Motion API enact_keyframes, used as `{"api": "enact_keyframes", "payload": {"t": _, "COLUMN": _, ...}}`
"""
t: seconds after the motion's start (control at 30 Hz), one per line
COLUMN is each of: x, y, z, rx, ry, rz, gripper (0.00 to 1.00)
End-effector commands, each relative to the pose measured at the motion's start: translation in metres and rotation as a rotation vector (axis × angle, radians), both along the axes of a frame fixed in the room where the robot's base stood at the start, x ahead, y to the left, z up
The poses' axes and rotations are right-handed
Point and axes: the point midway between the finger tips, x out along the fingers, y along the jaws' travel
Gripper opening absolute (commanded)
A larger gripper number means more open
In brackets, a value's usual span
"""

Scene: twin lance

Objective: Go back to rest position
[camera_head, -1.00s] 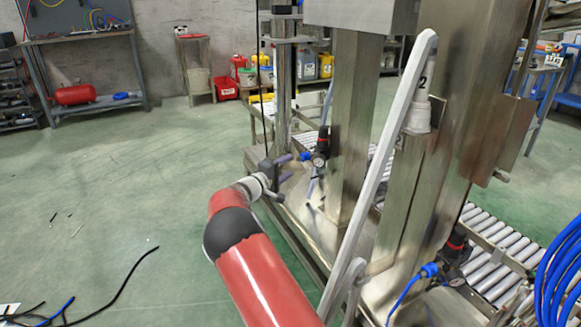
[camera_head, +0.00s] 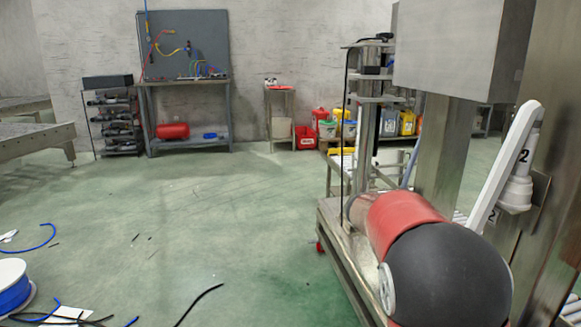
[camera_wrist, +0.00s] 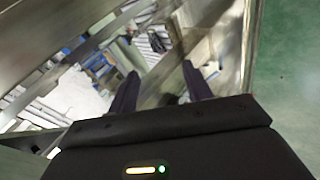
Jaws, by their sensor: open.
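My gripper (camera_wrist: 160,85) shows in the wrist view with its two dark fingers apart and nothing between them. It points towards the steel frame of the machine, with blurred metal bars and pale surfaces beyond the fingertips. In the head view my red and black arm is folded at the lower right, in front of the machine, and hides my gripper there. The steel machine (camera_head: 440,150) stands on the right, with a white lever (camera_head: 505,165) marked 2 on its post.
Open green floor (camera_head: 200,220) fills the middle and left. A blue cable reel (camera_head: 12,287) and loose cables lie at the lower left. A workbench (camera_head: 185,84) with a tool board, a small stand (camera_head: 281,88) and several containers line the back wall. A metal table (camera_head: 35,135) is at far left.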

Motion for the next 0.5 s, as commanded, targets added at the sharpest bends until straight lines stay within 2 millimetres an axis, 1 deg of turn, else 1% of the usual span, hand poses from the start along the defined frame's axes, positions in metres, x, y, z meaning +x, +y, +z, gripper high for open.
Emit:
{"api": "enact_keyframes", "payload": {"t": 0.03, "x": -0.02, "y": 0.002, "z": 0.007, "rx": 0.059, "ry": -0.009, "rz": -0.008, "gripper": 0.5}}
{"api": "enact_keyframes", "payload": {"t": 0.27, "x": -0.104, "y": 0.029, "z": 0.021, "rx": 0.309, "ry": -0.034, "rz": -0.006, "gripper": 0.5}}
{"api": "enact_keyframes", "payload": {"t": 0.3, "x": -0.119, "y": 0.035, "z": 0.022, "rx": 0.347, "ry": -0.038, "rz": -0.001, "gripper": 0.5}}
{"api": "enact_keyframes", "payload": {"t": 0.47, "x": -0.176, "y": 0.061, "z": 0.026, "rx": 0.493, "ry": -0.067, "rz": 0.026, "gripper": 0.5}}
{"api": "enact_keyframes", "payload": {"t": 0.5, "x": -0.191, "y": 0.068, "z": 0.026, "rx": 0.527, "ry": -0.076, "rz": 0.035, "gripper": 0.5}}
